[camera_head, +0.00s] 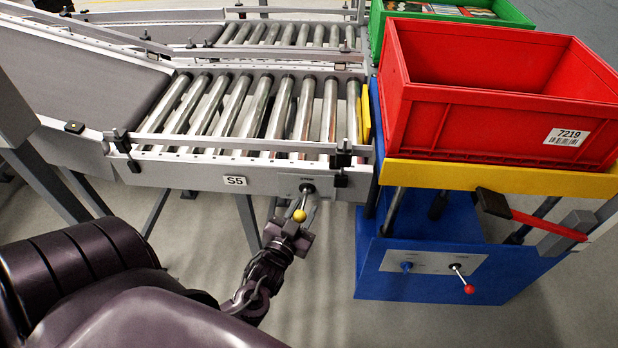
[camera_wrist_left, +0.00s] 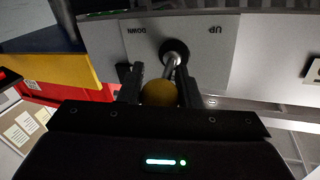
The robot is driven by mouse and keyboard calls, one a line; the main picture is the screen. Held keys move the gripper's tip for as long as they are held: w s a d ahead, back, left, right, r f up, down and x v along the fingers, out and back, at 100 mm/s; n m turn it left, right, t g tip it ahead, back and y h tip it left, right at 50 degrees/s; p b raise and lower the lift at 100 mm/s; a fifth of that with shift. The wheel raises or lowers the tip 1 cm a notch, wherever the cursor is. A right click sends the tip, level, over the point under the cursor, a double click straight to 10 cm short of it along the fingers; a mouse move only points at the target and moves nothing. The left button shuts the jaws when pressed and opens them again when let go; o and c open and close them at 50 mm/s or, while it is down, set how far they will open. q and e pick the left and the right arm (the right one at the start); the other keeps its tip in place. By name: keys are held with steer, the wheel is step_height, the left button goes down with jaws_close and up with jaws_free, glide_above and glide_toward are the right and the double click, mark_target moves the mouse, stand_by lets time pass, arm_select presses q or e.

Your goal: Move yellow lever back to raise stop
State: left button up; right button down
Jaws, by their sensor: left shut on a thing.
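The yellow lever (camera_head: 299,215) has a round yellow knob on a metal rod, fixed to a grey plate (camera_head: 290,184) on the conveyor's front side rail. In the left wrist view its knob (camera_wrist_left: 160,93) sits between the two dark fingers of my left gripper (camera_wrist_left: 160,88). The plate there (camera_wrist_left: 212,60) reads DOWN and UP, upside down in this view. The rod leans slightly toward the DOWN side. In the head view my left gripper (camera_head: 291,233) is at the knob. A yellow plate (camera_head: 364,112) stands upright at the right end of the rollers. My right gripper is not in view.
The roller conveyor (camera_head: 235,105) is empty. A red crate (camera_head: 480,120) rests on a blue and yellow stand (camera_head: 455,268), right of the conveyor. A green crate (camera_head: 505,12) is behind.

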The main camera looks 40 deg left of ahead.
arm_select(q)
steer(key=shift+s+a+r+m+h+p, duration=0.15)
steer(key=shift+a+m+h+p, duration=0.3)
steer(key=shift+m+h, duration=0.65)
steer(key=shift+s+a+f+m+h+p, duration=0.1)
steer(key=shift+a+m+h+p, duration=0.3)
steer(key=shift+h, duration=1.1)
steer(key=shift+a+m, duration=0.15)
steer(key=shift+m, duration=0.15)
steer(key=o, duration=1)
steer(key=shift+c, duration=0.2)
steer(key=s, duration=0.7)
steer(key=shift+s+a+b, duration=0.3)
steer(key=shift+s, duration=0.05)
